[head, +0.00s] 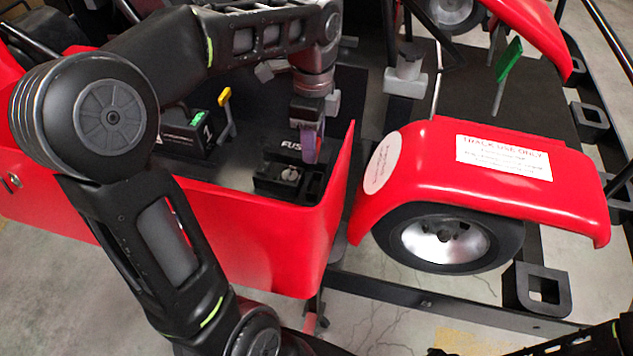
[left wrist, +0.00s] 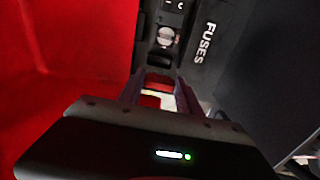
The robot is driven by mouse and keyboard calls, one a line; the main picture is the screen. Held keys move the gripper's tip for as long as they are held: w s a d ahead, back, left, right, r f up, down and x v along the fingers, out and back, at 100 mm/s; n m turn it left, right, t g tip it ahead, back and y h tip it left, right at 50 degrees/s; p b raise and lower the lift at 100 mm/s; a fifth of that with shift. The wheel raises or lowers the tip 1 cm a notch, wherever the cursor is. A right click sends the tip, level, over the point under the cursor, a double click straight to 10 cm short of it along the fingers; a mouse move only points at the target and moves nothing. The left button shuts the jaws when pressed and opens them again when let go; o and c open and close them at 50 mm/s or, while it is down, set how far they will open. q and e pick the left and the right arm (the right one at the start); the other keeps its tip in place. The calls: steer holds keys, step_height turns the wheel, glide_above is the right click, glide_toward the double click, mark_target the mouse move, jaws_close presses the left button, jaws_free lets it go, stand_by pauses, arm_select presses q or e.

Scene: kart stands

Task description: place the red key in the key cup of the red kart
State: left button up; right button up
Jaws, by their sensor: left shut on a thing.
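My left gripper (head: 309,142) reaches down into the red kart (head: 290,245), over the black panel marked FUSES. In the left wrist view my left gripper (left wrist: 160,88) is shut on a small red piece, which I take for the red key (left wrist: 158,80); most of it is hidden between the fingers. Just beyond the fingertips is a black block with a round grey fitting (left wrist: 166,37), which may be the key cup. In the head view the round grey fitting (head: 289,174) lies just below and left of the gripper. I cannot tell whether the key touches it.
The kart's red side wall (head: 343,185) rises close to the right of the gripper. A red fender (head: 470,195) over a wheel lies to the right.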

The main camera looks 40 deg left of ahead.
arm_select(q)
steer(key=shift+a+f, duration=0.1)
steer(key=shift+f, duration=2.7)
steer(key=shift+f, duration=1.9)
